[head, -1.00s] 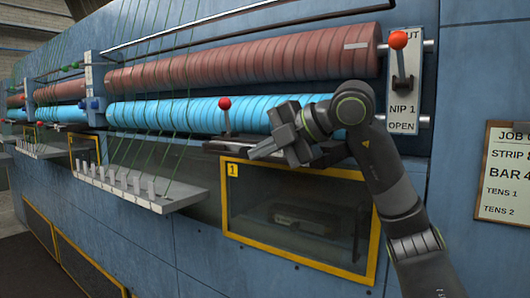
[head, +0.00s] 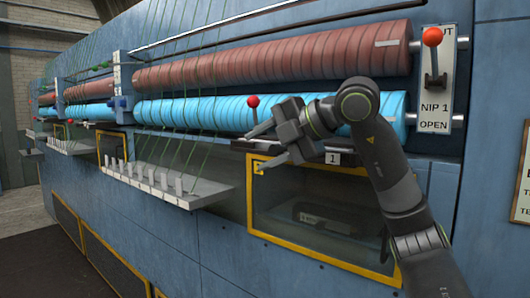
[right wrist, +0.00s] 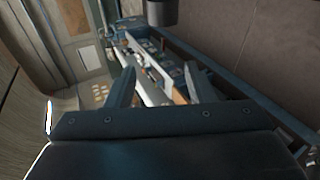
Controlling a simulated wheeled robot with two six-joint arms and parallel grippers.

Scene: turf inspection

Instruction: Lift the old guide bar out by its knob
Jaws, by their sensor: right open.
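A red ball knob (head: 253,102) on a thin upright stem stands in front of the blue roller, above the left end of a dark bar or ledge (head: 245,146). A white label "1" (head: 333,158) shows farther right along that ledge. My right gripper (head: 257,149) is open and empty, its fingers pointing left just below the knob. I cannot tell whether it touches the ledge. The arm and gripper hide part of the ledge. In the right wrist view my open fingers (right wrist: 160,85) have nothing clear held between them. My left gripper is out of view.
A blue roller (head: 175,113) and a brown roller (head: 265,62) run along the blue machine. A red-knobbed lever (head: 432,38) stands on the "NIP 1 OPEN" plate. A yellow-framed window (head: 310,212) is below. A shelf with several pegs (head: 165,190) is at left.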

